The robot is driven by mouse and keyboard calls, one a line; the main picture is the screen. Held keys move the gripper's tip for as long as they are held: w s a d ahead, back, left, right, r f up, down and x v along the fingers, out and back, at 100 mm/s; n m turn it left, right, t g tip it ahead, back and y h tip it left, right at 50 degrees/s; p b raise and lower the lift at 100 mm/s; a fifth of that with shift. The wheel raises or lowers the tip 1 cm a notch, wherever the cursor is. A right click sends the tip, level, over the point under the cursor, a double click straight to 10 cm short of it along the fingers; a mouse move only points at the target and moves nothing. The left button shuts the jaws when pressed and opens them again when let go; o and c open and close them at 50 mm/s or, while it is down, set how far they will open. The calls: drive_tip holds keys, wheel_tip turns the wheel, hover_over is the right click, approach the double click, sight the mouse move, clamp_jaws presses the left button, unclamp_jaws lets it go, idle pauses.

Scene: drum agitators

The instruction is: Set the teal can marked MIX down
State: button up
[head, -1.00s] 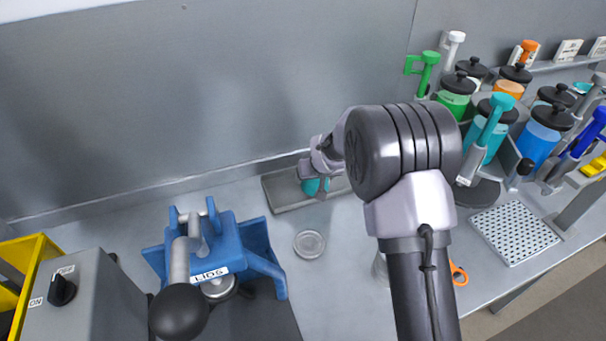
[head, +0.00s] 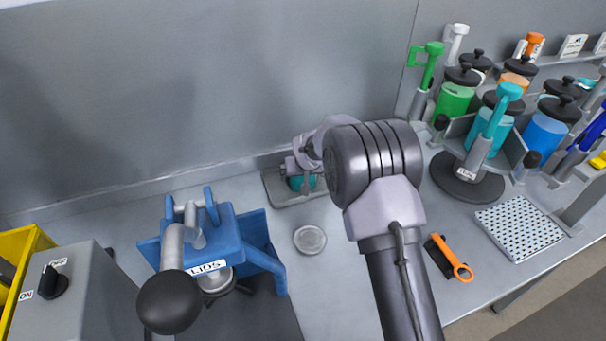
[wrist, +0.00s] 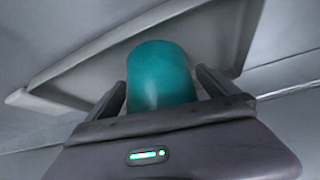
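The teal can (head: 301,183) is at the grey tray (head: 285,198) by the back wall, partly hidden by my gripper (head: 300,170). In the wrist view, the plain teal can (wrist: 161,75) sits between the two dark fingers of my gripper (wrist: 162,82), one close against each side. My gripper is shut on the can. The can looks roughly upright over the tray. I cannot tell whether its base touches the tray. No MIX marking shows on the visible side.
A blue press marked LIDS (head: 215,255) stands to the left. Right of my arm are an orange-handled tool (head: 455,258), a perforated plate (head: 520,228) and a rack of coloured jars (head: 455,92).

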drive_tip(key=shift+r, duration=0.2)
drive_tip(key=s+d+r+m+p, duration=0.15)
drive_tip(key=s+d+r, duration=0.45)
drive_tip(key=s+r, duration=0.6)
drive_tip(key=s+d+r+m+p, duration=0.15)
drive_tip(key=s+d+r, duration=0.35)
drive_tip(key=s+r, duration=0.65)
drive_tip(key=s+d+r+m, duration=0.1)
drive_tip(key=s, duration=0.9)
drive_tip(key=s+d+r+m, duration=0.1)
drive_tip(key=s+m, duration=0.1)
drive_tip(key=s, duration=0.8)
drive_tip(key=shift+d+r+m+g+y, duration=0.2)
drive_tip(key=shift+r+m+g+y, duration=0.1)
drive_tip(key=shift+r+y, duration=0.1)
drive_tip(key=shift+f+b, duration=0.1)
drive_tip(key=shift+b, duration=0.2)
wheel_tip(320, 180, down, 7)
drive_tip(key=b, duration=0.7)
